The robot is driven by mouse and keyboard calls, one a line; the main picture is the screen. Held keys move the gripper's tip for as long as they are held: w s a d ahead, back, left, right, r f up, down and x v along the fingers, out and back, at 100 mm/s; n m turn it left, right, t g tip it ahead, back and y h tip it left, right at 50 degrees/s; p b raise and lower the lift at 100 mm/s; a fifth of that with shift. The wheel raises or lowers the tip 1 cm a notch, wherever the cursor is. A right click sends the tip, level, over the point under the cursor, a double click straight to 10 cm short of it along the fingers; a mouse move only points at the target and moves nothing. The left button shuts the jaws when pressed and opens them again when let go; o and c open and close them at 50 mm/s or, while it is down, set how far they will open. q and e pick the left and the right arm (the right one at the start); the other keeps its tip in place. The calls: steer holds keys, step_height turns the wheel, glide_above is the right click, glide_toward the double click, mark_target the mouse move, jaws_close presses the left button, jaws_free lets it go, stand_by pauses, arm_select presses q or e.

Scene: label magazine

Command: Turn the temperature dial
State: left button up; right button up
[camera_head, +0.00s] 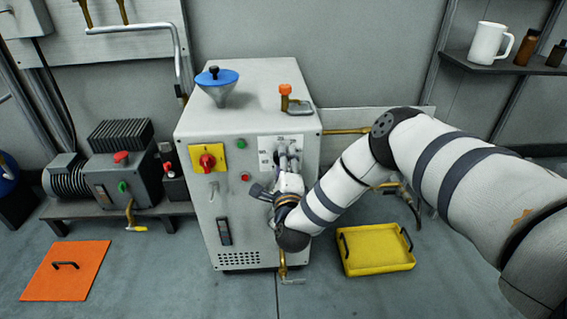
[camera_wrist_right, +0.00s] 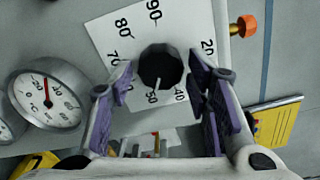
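The temperature dial is a round black knob (camera_wrist_right: 160,66) with a white mark, seen in the right wrist view. It sits on a white plate (camera_wrist_right: 108,38) printed with numbers. The mark points down, close to the 50. My right gripper (camera_wrist_right: 162,76) has its purple-padded fingers spread on either side of the knob, with narrow gaps showing. In the head view my right gripper (camera_head: 287,160) is at the front of the grey cabinet (camera_head: 249,83), in front of the white plate (camera_head: 268,145) and hiding the knob. My left gripper is not in view.
A round gauge (camera_wrist_right: 48,94) marked °C is left of the plate in the wrist view. The cabinet carries a red switch (camera_head: 207,162), a blue funnel (camera_head: 217,79) and an orange-capped valve (camera_head: 285,90). A yellow tray (camera_head: 376,249) lies on the floor at right.

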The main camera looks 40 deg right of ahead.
steer(key=v, duration=1.2)
steer(key=s+a+f+n+g+y+p, duration=0.3)
steer(key=s+a+f+n+y, duration=0.15)
steer(key=s+a+n, duration=0.2)
steer(key=s+a+f+n+g+y+p, duration=0.3)
steer(key=s+a+n+y, duration=0.25)
steer(key=a+n, duration=0.2)
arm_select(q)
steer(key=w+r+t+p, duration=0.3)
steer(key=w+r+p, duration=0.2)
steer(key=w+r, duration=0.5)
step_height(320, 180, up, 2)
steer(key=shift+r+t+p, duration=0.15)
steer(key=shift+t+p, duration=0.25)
arm_select(e)
steer(key=s+d+r+n+g, duration=0.1)
steer(key=s+n+g, duration=0.3)
steer(key=s, duration=0.6)
steer(key=s+d+r+n+g, duration=0.2)
steer(key=s+n+g, duration=0.2)
steer(key=s, duration=0.6)
steer(key=s+d+r+n+g, duration=0.2)
steer(key=s+n+g, duration=0.2)
steer(key=s, duration=0.7)
steer(key=shift+d+n+h, duration=0.35)
steer(key=shift+n+h, duration=0.05)
steer(key=shift+n, duration=0.3)
